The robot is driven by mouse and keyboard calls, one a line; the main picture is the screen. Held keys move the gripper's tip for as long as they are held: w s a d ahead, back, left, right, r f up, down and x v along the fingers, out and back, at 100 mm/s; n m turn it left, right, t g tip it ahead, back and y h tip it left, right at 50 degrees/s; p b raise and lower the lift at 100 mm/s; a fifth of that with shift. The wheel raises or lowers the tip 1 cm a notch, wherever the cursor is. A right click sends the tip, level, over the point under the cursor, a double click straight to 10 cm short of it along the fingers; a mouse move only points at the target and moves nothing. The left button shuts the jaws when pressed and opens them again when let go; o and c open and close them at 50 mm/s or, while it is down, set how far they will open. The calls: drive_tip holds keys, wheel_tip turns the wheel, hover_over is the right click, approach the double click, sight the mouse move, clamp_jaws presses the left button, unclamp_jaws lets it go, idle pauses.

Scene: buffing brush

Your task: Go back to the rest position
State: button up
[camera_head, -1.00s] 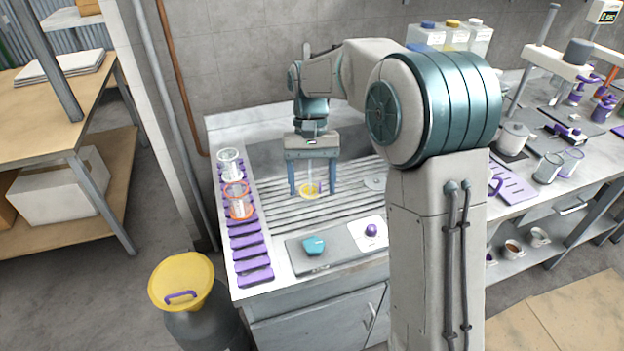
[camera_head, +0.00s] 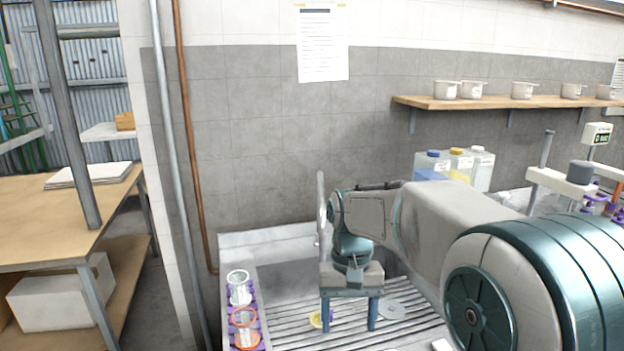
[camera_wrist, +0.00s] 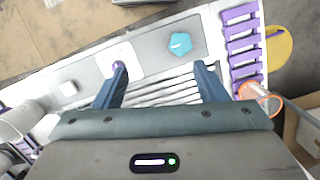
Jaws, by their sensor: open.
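My gripper (camera_head: 349,322) is open, its two fingers pointing down over the ribbed drainer (camera_head: 290,324) in the head view. No thing shows held between the fingers. A yellow ring-shaped thing (camera_head: 315,319) lies on the drainer, partly hidden by the left finger. In the wrist view my gripper (camera_wrist: 161,72) has its fingers wide apart. A teal piece (camera_wrist: 180,46) sits on a grey pad beyond them. A purple knob on a white pad (camera_wrist: 133,60) is partly hidden by the left finger.
A purple rack (camera_head: 255,297) with clear, orange-rimmed cups (camera_head: 244,317) stands left of the drainer. Bottles (camera_head: 457,166) stand behind my arm at right. A wooden shelf (camera_head: 510,103) with several white pots is on the wall. A yellow lid (camera_wrist: 281,55) shows beyond the rack.

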drive_tip(key=s+d+f+t, duration=0.1)
drive_tip(key=s+d+t, duration=0.4)
drive_tip(key=s, duration=0.9)
drive_tip(key=d, duration=0.3)
drive_tip(key=shift+s+f+t, duration=0.15)
drive_tip(key=shift+s+t, duration=0.15)
drive_tip(key=shift+s, duration=0.05)
